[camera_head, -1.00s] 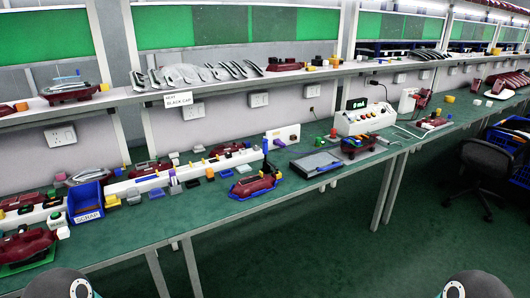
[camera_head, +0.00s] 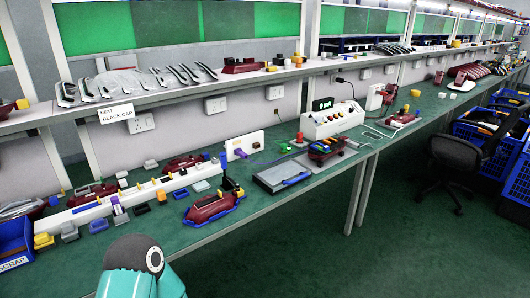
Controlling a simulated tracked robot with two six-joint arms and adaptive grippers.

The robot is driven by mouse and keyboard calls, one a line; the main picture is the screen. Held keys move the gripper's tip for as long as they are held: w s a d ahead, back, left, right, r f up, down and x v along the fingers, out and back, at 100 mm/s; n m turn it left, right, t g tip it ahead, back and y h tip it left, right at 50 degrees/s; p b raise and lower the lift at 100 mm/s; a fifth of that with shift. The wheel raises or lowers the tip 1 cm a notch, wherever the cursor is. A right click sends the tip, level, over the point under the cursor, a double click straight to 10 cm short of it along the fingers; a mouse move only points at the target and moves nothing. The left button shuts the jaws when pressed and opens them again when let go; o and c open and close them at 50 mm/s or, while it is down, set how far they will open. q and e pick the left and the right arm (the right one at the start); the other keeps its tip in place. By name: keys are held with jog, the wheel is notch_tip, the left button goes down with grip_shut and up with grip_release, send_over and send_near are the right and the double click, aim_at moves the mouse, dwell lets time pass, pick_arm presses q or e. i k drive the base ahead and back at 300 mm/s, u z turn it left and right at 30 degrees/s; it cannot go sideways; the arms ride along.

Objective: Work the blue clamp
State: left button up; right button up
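A dark red tail lamp (camera_head: 212,207) lies in a blue-edged fixture near the front edge of the green bench. A teal and dark part of my own arm shows at the bottom left. Neither of my grippers is in view.
A grey tray (camera_head: 283,176) with a blue handle lies right of the fixture. A white control box (camera_head: 333,119) stands behind it. A blue scrap bin (camera_head: 14,243) is at the left edge. A chair (camera_head: 455,160) and blue crates (camera_head: 480,130) stand at the right.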

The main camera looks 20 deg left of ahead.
aim_at(223, 161)
jog(key=i, duration=1.2)
jog(key=u, duration=0.7)
